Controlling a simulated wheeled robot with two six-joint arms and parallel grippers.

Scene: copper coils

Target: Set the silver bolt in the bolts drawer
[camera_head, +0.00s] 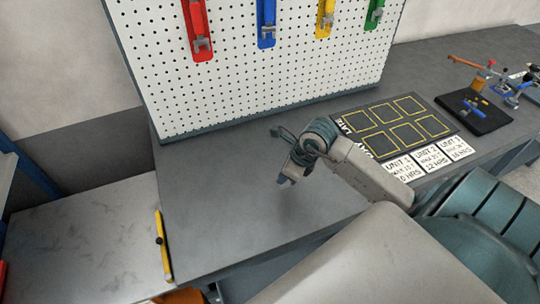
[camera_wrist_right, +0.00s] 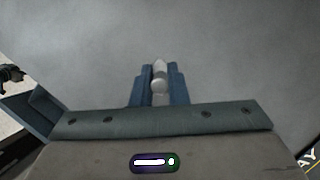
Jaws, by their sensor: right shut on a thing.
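My right gripper (camera_head: 284,180) is low over the grey workbench (camera_head: 225,200), left of the dark mat with yellow squares. In the right wrist view its two blue fingers (camera_wrist_right: 159,88) are shut on the silver bolt (camera_wrist_right: 159,76). The bolt's rounded head faces the camera, and its shank lies between the fingers. The bolt cannot be made out in the head view. No drawer marked for bolts can be made out. My left gripper is not in view.
A pegboard (camera_head: 250,60) with coloured tool holders stands along the back. The dark mat (camera_head: 395,125) and white unit cards (camera_head: 432,160) lie to the right, with a black tray (camera_head: 475,115) beyond. A yellow level (camera_head: 163,245) is at the bench's left edge. The left bench area is clear.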

